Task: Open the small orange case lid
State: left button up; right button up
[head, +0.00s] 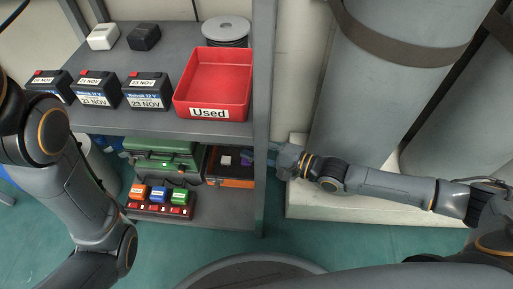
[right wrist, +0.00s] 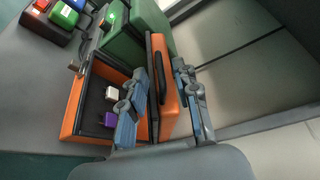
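The small orange case (head: 237,183) is on the lower shelf, to the right of the green case. In the right wrist view its orange base (right wrist: 77,108) is open, with a white item (right wrist: 112,93) and a purple item (right wrist: 110,119) inside. Its orange lid (right wrist: 167,88) stands raised beside the base. My right gripper (head: 274,158) reaches in from the right at the shelf post. In the right wrist view its two fingers (right wrist: 163,104) are spread, with the lid between them; I cannot tell whether they touch it. My left arm shows at the left, but its gripper does not.
A green case (head: 160,155) sits left of the orange case. A charger with coloured batteries (head: 160,210) stands in front of it. The upper shelf holds a red tray (head: 214,75) labelled Used and several black batteries (head: 147,90). Large grey cylinders (head: 385,85) stand at the right.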

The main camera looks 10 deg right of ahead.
jog(key=v, duration=1.2)
jog(key=shift+c, duration=0.2)
